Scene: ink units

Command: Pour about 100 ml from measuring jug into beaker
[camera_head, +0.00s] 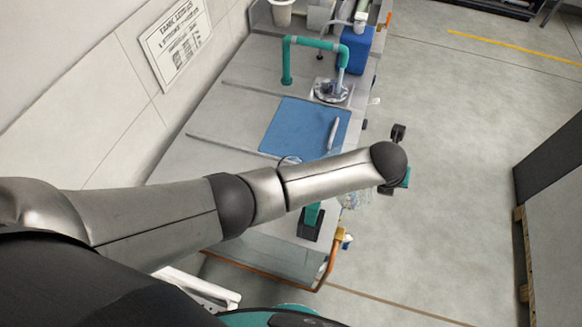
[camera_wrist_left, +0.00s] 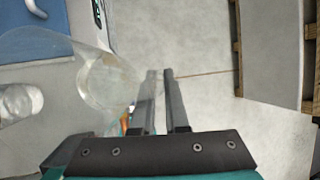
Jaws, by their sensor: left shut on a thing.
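My left gripper (camera_wrist_left: 160,80) is shut on a clear vessel, likely the measuring jug (camera_wrist_left: 105,82), whose round mouth or base shows just left of the fingers in the left wrist view. The exact grip is hard to see. In the head view the gripper is mostly hidden behind my wrist, past the bench's right edge, and clear material of the jug (camera_head: 354,194) shows below the forearm. A second clear rounded thing (camera_wrist_left: 20,102) at the wrist view's left edge may be the beaker. A clear rim (camera_head: 290,160) shows by the blue mat's near edge, partly hidden by my arm. My right gripper is not in view.
The blue mat (camera_head: 290,122) with a pale slim object (camera_head: 333,134) lies on the grey bench (camera_head: 225,120). Behind it stand a teal bent pipe (camera_head: 318,43) and a blue container (camera_head: 354,52). Open floor (camera_head: 460,170) lies right, with a pallet load beyond.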

